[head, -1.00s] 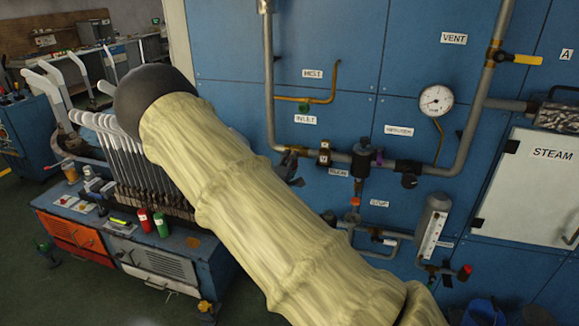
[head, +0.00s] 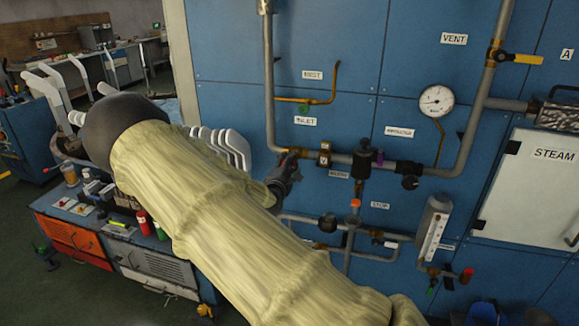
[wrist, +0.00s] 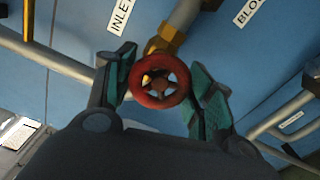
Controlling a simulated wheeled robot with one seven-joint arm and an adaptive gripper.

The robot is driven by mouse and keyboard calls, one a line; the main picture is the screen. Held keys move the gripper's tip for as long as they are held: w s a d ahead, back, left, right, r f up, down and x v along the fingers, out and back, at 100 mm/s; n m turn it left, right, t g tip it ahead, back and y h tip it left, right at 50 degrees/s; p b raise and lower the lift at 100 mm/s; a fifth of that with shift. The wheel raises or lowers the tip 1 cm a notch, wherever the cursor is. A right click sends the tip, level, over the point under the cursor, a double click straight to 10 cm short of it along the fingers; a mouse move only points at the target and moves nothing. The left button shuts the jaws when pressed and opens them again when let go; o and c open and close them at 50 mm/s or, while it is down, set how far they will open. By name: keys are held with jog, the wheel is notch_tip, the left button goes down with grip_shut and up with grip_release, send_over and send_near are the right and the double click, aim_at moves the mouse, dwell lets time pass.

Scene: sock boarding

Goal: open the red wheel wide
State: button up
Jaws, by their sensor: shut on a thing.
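The red wheel (wrist: 160,82) shows in the wrist view as a small spoked handwheel on a brass valve stem (wrist: 168,40). My gripper (wrist: 163,88) is shut on it, with a teal-padded finger at either side of the rim. In the head view my gripper (head: 291,160) is at the left end of the horizontal pipe, below the INLET label (head: 305,121). The wheel is hidden there behind the dark fingers.
Grey pipes (head: 270,90) run over the blue panel (head: 340,60) around my gripper. A gauge (head: 436,101) and a STEAM cabinet (head: 530,190) are to the right.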

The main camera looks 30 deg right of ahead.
jog(key=shift+s+f, duration=0.1)
jog(key=shift+f, duration=0.1)
jog(key=o, duration=1)
jog(key=shift+d, duration=0.1)
jog(key=shift+o, duration=0.2)
jog(key=shift+r, duration=0.1)
jog(key=v, duration=1.2)
